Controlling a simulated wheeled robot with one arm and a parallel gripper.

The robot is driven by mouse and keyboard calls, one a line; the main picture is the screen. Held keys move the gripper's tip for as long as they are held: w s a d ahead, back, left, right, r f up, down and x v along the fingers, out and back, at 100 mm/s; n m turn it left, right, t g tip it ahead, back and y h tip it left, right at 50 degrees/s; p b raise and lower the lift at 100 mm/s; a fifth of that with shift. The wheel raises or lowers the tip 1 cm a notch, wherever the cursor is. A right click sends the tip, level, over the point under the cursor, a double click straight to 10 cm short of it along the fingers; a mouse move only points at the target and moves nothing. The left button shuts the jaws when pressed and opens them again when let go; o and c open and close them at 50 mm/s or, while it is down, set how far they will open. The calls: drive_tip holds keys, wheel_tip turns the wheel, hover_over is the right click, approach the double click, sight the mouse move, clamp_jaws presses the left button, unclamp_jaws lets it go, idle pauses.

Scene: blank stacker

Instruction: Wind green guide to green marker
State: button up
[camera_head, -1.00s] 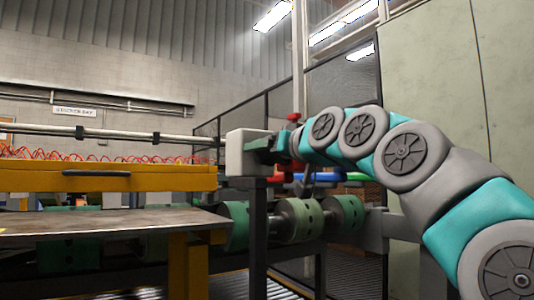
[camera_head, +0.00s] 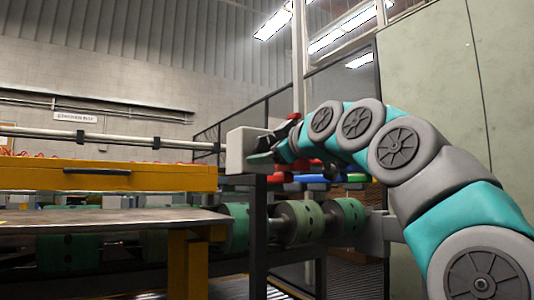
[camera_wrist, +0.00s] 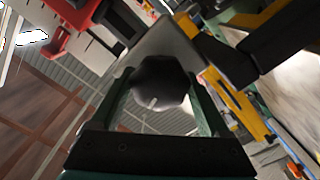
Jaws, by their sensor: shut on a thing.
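My gripper (camera_wrist: 158,92) has its two dark green fingers on either side of a dark round knob (camera_wrist: 160,78) with a short pale mark, and is shut on it. In the head view my gripper (camera_head: 263,157) is at the right side of a light grey box (camera_head: 240,150), and the knob is hidden there. A green part (camera_head: 357,178) shows behind and below my arm, right of a blue part (camera_head: 317,179) and red parts (camera_head: 280,177). I cannot tell which part is the green guide or see a green marker clearly.
A yellow beam (camera_head: 130,179) with a dark handle runs left of the grey box. Below it are a flat metal table (camera_head: 100,218) and green rollers (camera_head: 297,221). A pale green wall panel (camera_head: 430,90) stands close behind my arm on the right.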

drive_tip(key=shift+n, duration=1.1)
drive_tip(key=o, duration=1.2)
drive_tip(key=shift+s, duration=0.15)
drive_tip(key=b+v, duration=0.1)
drive_tip(key=v, duration=0.6)
drive_tip(key=shift+s+d, duration=0.2)
drive_tip(key=shift+s, duration=0.05)
